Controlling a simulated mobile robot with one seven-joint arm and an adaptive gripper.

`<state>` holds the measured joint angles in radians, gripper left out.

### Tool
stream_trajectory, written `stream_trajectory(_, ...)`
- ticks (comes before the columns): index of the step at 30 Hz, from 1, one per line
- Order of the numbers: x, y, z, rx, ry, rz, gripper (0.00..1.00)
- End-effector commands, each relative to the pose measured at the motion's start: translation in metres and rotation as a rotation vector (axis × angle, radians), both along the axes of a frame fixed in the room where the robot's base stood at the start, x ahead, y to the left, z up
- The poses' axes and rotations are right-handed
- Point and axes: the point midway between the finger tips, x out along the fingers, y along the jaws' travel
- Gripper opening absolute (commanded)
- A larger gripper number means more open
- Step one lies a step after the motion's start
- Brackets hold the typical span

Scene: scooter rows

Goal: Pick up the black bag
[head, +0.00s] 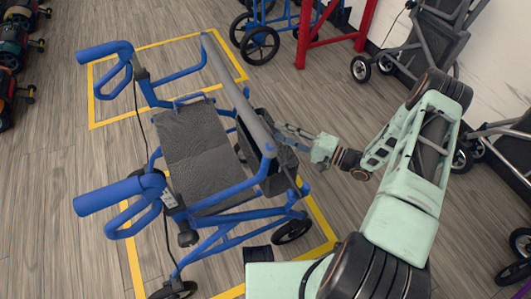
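A black bag (281,178) hangs on the right side of a blue rollator walker (228,195). The walker's padded grey bar and blue frame hide part of the bag. My gripper (285,130) is beside the walker, its fingers pointing left toward the bar, just above the bag in the picture. The fingers are small and partly against the dark bag, so I cannot tell whether they are open or touching it.
The walker has a dark grey seat (195,145) and stands within yellow floor tape (133,265). A red frame (331,38) and another blue wheeled walker (262,38) stand behind. Grey wheeled chairs (432,42) line the right wall. Scooters (14,45) are at upper left. Floor at left is clear.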

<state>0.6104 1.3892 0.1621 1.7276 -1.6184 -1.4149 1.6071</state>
Motion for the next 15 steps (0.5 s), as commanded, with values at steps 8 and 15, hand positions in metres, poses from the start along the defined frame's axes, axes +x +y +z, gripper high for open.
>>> stream_trajectory(8, 0.016, 0.026, -0.007, -0.001, 0.0, 0.002, 0.33)
stream_trajectory(15, 0.028, 0.045, -0.005, -0.004, -0.001, 0.0, 0.33)
